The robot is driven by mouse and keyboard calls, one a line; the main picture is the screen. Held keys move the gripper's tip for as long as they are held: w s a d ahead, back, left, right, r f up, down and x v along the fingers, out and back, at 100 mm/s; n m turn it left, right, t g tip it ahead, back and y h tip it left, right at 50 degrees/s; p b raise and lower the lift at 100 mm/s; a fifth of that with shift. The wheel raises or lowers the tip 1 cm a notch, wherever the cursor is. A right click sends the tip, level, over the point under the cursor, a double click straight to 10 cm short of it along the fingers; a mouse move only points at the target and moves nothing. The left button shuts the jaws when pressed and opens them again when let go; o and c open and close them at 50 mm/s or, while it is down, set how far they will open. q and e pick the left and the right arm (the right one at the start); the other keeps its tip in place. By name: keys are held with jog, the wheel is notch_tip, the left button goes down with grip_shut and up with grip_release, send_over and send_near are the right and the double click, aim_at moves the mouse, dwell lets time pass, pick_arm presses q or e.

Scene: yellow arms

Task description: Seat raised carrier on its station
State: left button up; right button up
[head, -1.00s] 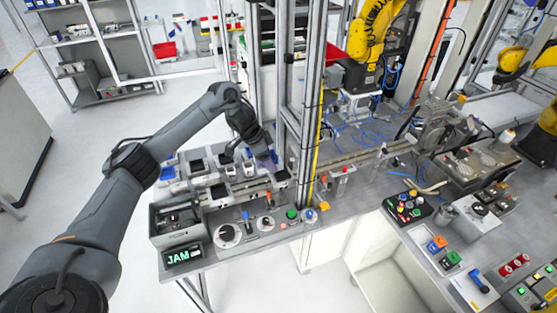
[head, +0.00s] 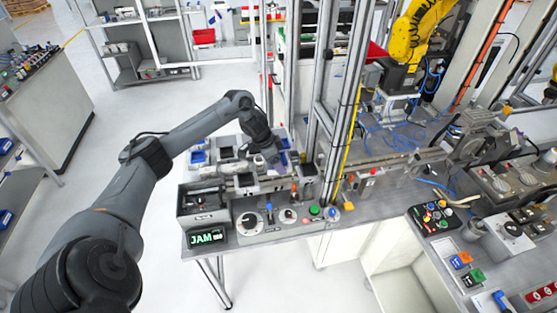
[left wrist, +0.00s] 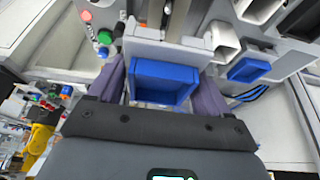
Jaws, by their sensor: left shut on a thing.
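My left gripper (left wrist: 163,88) has purple fingers on either side of a light grey carrier with a blue tray-like inside (left wrist: 165,80), and is shut on it. The wrist hides most of the held carrier there. I cannot tell whether its underside touches a station or hangs just above it. Another carrier with a dark inside (head: 245,181) sits on the near rail. My right gripper is not in view.
A display reading JAM (head: 207,237) stands at the bench's front left. Knobs and a green button (head: 315,210) line the front edge. Metal posts (head: 327,120) rise close to the gripper's right. A yellow robot arm (head: 418,35) stands behind.

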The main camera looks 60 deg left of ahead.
pick_arm(q)
jog(key=b, duration=0.4)
send_over(282, 178)
jog(key=s, duration=0.2)
jog(key=f, duration=0.4)
jog(key=shift+w+a, duration=0.25)
jog(key=shift+a, duration=0.05)
jog(key=shift+f, duration=0.75)
jog(key=shift+p, duration=0.5)
jog(key=shift+f, duration=0.1)
jog(key=shift+f, duration=0.35)
jog(key=shift+f+p, duration=0.45)
